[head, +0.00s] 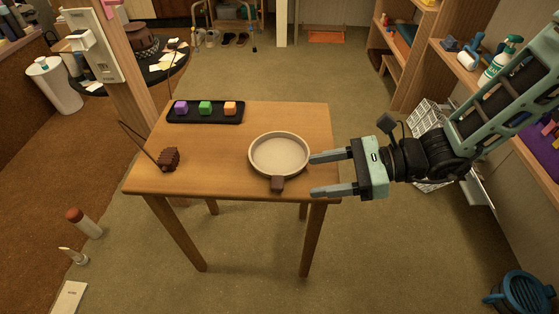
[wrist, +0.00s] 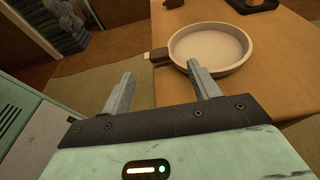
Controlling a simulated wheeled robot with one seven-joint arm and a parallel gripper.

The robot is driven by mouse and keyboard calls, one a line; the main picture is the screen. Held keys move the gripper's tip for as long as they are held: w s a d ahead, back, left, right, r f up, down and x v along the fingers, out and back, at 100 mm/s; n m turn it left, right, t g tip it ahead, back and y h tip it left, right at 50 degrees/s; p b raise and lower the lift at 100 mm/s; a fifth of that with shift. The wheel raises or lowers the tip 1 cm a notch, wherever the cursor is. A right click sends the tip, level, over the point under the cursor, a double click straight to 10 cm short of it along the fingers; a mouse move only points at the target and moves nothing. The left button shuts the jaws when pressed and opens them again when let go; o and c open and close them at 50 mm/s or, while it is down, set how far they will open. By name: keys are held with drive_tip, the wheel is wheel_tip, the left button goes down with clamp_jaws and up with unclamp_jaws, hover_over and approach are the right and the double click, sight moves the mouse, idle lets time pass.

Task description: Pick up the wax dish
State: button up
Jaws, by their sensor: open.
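The wax dish (head: 279,154) is a round, shallow, cream-coloured pan with a short dark brown handle (head: 277,184). It lies on the wooden table (head: 222,150) near its right side, the handle toward the front edge. In the wrist view the dish (wrist: 212,48) is beyond my fingers, with the handle (wrist: 160,56) at its left. My gripper (head: 322,175) is open and empty, at the table's right edge, its fingers pointing left toward the dish. In the wrist view my gripper (wrist: 160,92) has its right fingertip overlapping the dish's near rim; I cannot tell whether they touch.
A black tray (head: 206,118) with purple, green and orange blocks stands at the table's back left. A brown lump (head: 169,159) with thin dark sticks lies at the left edge. Wooden shelves (head: 418,60) stand at the right. The table's front middle is clear.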

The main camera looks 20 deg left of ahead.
sight(281, 181)
drive_tip(key=shift+b+x, duration=0.8)
drive_tip(key=shift+x, duration=2.7)
drive_tip(key=c, duration=1.1)
